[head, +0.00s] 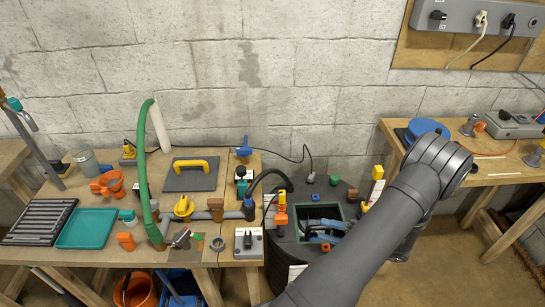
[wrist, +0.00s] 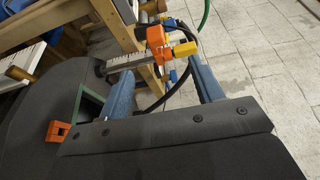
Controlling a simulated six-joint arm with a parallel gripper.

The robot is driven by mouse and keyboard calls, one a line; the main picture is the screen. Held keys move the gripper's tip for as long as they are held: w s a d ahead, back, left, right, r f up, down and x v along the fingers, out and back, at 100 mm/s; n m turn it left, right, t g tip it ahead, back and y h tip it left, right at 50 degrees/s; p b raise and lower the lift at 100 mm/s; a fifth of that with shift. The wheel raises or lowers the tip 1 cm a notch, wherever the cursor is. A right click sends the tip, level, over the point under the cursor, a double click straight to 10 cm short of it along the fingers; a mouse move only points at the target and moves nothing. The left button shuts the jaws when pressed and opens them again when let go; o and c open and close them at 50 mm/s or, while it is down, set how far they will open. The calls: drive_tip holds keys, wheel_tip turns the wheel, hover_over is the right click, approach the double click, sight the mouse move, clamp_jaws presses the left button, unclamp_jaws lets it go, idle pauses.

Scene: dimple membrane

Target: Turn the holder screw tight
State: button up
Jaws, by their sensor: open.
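An orange holder with a yellow top (head: 281,208) stands at the left rim of the dark round tank (head: 340,200) in the head view. In the wrist view an orange holder (wrist: 157,44) with a yellow knob (wrist: 185,49), which looks like its screw, sits by a pale graduated bar. My gripper (head: 324,231) is over the tank's square opening, right of the holder. In the wrist view my gripper (wrist: 160,68) has its two blue fingers spread, with nothing held between them. The holder shows beyond the fingertips; contact cannot be seen.
A second yellow and orange piece (head: 376,176) stands at the tank's right side. A black hose (head: 268,174) arches beside the holder. A small orange block (wrist: 58,131) lies near the opening. The workbench at left holds a teal tray (head: 87,228) and several fittings.

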drive_tip(key=w+r+n+g+h, duration=0.2)
drive_tip(key=w+r+g+h, duration=0.2)
drive_tip(key=w+g+h, duration=0.6)
drive_tip(key=w+a+n+h, duration=0.1)
drive_tip(key=w+a+h, duration=0.5)
drive_tip(key=w+a, duration=0.95)
drive_tip(key=shift+g, duration=0.4)
drive_tip(key=x, duration=0.5)
drive_tip(key=d+x, duration=0.1)
drive_tip(key=x, duration=0.5)
drive_tip(key=w+x, duration=0.1)
drive_tip(key=x, duration=0.4)
drive_tip(key=shift+d+f, duration=0.25)
drive_tip(key=shift+f, duration=0.2)
drive_tip(key=shift+c, duration=0.2)
drive_tip(key=c, duration=0.7)
